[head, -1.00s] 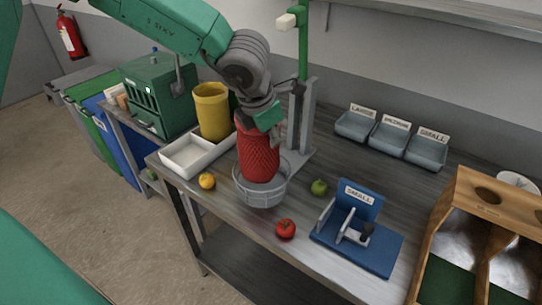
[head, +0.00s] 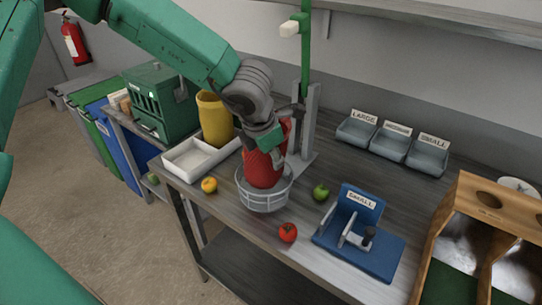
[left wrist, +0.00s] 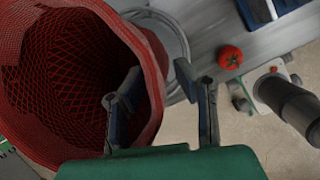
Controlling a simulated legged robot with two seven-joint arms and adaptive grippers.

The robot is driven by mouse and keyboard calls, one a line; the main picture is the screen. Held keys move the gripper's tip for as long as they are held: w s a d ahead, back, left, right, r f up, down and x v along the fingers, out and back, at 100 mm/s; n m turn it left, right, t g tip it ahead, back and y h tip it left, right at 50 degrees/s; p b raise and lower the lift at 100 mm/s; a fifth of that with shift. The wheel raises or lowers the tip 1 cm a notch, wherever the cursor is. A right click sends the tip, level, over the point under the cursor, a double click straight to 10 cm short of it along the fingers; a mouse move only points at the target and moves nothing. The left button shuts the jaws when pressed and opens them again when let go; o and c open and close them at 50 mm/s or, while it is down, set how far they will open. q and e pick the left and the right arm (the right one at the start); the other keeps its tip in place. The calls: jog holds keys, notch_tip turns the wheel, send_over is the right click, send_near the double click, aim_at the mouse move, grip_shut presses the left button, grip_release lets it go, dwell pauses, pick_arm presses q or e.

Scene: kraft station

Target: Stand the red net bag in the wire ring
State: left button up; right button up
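The red net bag (head: 262,168) stands in the wire ring (head: 265,200), a light grey round basket-like holder on the table, with its lower part inside the ring. It looks roughly upright. My left gripper (head: 266,142) is at the bag's top. In the left wrist view, the bag's open mouth (left wrist: 60,75) fills the left side. The left gripper's fingers (left wrist: 160,95) are apart, one inside the mouth and one outside, with the rim between them and a gap to the outer finger. Part of the ring (left wrist: 172,38) shows behind the bag. My right gripper does not show.
A yellow fruit (head: 209,185), a green fruit (head: 321,192) and a tomato (head: 288,232) lie around the ring. A white tray (head: 190,172) and yellow container (head: 213,118) stand left. A green post (head: 305,60) rises behind; a blue "SMALL" fixture (head: 385,255) is at right.

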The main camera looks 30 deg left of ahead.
pick_arm(q)
jog(key=r, duration=0.2)
jog(key=d+r, duration=0.1)
jog(key=shift+w+d+r, duration=0.1)
jog(key=shift+r, duration=0.25)
jog(key=p+v, duration=0.1)
jog(key=v, duration=0.6)
jog(key=shift+s+r, duration=0.2)
jog(key=shift+s, duration=0.3)
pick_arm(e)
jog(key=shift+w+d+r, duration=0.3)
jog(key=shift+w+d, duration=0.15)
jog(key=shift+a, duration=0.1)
